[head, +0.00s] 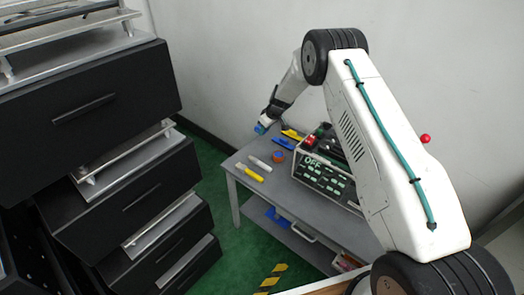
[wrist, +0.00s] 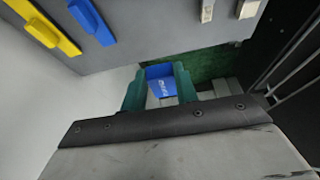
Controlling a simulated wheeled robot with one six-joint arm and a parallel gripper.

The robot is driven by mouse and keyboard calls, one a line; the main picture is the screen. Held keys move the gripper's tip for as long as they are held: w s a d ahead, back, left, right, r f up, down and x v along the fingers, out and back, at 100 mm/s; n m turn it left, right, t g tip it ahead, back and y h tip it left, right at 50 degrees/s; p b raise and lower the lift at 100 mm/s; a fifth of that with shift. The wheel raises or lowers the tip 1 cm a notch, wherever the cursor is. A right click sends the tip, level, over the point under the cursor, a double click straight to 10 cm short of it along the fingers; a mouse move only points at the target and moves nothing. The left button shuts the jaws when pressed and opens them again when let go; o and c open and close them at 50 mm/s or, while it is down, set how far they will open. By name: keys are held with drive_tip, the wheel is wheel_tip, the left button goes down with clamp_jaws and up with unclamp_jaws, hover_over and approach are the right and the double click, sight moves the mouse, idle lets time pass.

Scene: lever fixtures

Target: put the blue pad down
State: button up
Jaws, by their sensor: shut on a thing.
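The blue pad (wrist: 158,72) is held between the green fingers of my gripper (wrist: 157,88) in the wrist view; pale markings show on its face. In the head view the pad (head: 261,129) is a small blue patch under my gripper (head: 267,121), near the grey table's (head: 240,183) far left corner. In the wrist view the table's edge lies beyond the pad, with floor and wall behind it. The pad's height above the tabletop cannot be told.
On the table are a blue piece (head: 283,143), a yellow piece (head: 292,134), an orange-red roll (head: 279,156), a white stick (head: 259,162) and a yellow one (head: 249,172). A panel box (head: 325,180) stands right. Black drawers (head: 95,110) stand left.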

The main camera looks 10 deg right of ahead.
sight(263, 150)
drive_tip(key=shift+w+f, duration=0.1)
drive_tip(key=shift+f, duration=0.15)
wheel_tip(263, 150, down, 10)
drive_tip(key=shift+r, duration=0.25)
idle(0.4)
drive_tip(key=shift+f, duration=0.5)
